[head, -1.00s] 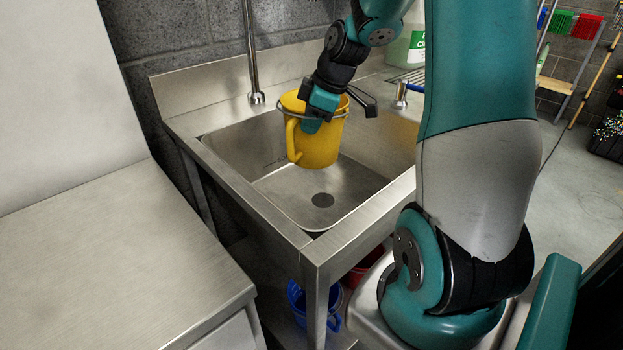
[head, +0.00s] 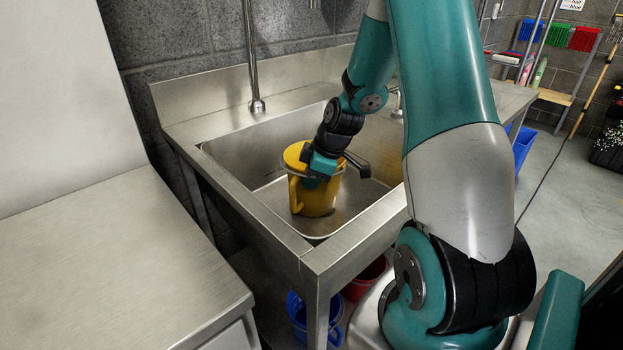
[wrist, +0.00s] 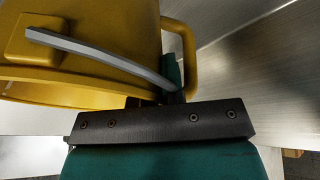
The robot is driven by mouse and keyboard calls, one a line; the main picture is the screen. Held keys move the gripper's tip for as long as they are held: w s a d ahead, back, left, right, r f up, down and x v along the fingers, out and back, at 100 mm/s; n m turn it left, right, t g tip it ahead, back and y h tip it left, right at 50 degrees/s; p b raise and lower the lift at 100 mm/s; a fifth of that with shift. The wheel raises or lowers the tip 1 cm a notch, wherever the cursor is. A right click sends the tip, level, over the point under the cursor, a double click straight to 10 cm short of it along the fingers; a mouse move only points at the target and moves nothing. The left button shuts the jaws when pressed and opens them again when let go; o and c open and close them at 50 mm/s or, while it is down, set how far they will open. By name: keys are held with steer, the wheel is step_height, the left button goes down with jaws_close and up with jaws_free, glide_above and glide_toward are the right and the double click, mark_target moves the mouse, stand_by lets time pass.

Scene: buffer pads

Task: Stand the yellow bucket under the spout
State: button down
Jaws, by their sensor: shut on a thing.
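The yellow bucket (head: 317,200) is upright inside the steel sink basin (head: 235,152), its side handle facing the front left. My gripper (head: 316,180) is shut on it at the rim, on the near right side. Its base is low in the basin; I cannot tell whether it touches the floor. In the wrist view the bucket wall (wrist: 90,75), grey bail and yellow handle lie right against my gripper. A short metal pipe end (head: 313,4), which looks like the spout, shows at the top edge, above the bucket in the picture.
A vertical steel pipe (head: 252,60) stands on the sink's back ledge. A steel counter (head: 100,260) is at left. A blue bucket (head: 301,312) and a red bucket (head: 366,279) are below the sink. My arm hides the sink's right part.

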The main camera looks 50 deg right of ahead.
steer(key=c, duration=1.2)
jaws_free()
steer(key=shift+c, duration=0.2)
steer(key=p+v, duration=0.2)
steer(key=v, duration=1)
steer(key=shift+g+y, duration=0.9)
steer(key=s+a+r, duration=0.1)
steer(key=a+r, duration=0.1)
steer(key=a, duration=0.5)
steer(key=s+a+r, duration=0.1)
steer(key=a, duration=0.6)
steer(key=s+a+r, duration=0.1)
steer(key=a+r, duration=0.1)
steer(key=a, duration=0.6)
steer(key=shift+s+r, duration=0.2)
steer(key=shift+r, duration=0.15)
steer(key=s+a+r+m+g, duration=0.1)
steer(key=s+a+r+g, duration=0.1)
steer(key=s+a, duration=0.8)
steer(key=shift+s+a, duration=0.25)
steer(key=shift+s, duration=0.9)
